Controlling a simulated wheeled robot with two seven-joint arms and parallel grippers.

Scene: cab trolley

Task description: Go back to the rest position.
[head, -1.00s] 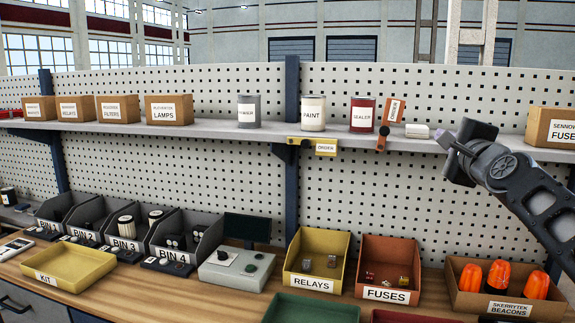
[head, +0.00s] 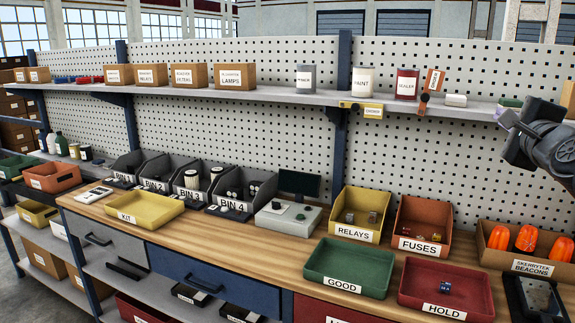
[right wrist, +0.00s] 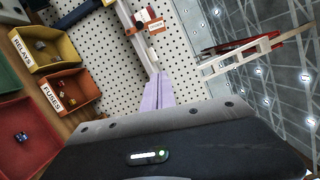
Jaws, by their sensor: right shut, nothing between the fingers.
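My right gripper (head: 504,118) is at the right edge of the head view, in front of the shelf's right end and above the orange beacons. Its closed fingers also show in the right wrist view (right wrist: 158,92), with nothing between them. They point toward the pegboard, and I see no contact with anything. My left gripper is not in view.
The shelf (head: 300,98) carries boxes and cans. Below on the bench are the yellow kit tray (head: 165,216), the relays bin (head: 355,234), the fuses bin (head: 421,247), the green good tray (head: 320,284), the red hold tray (head: 420,309) and the beacons box (head: 500,258).

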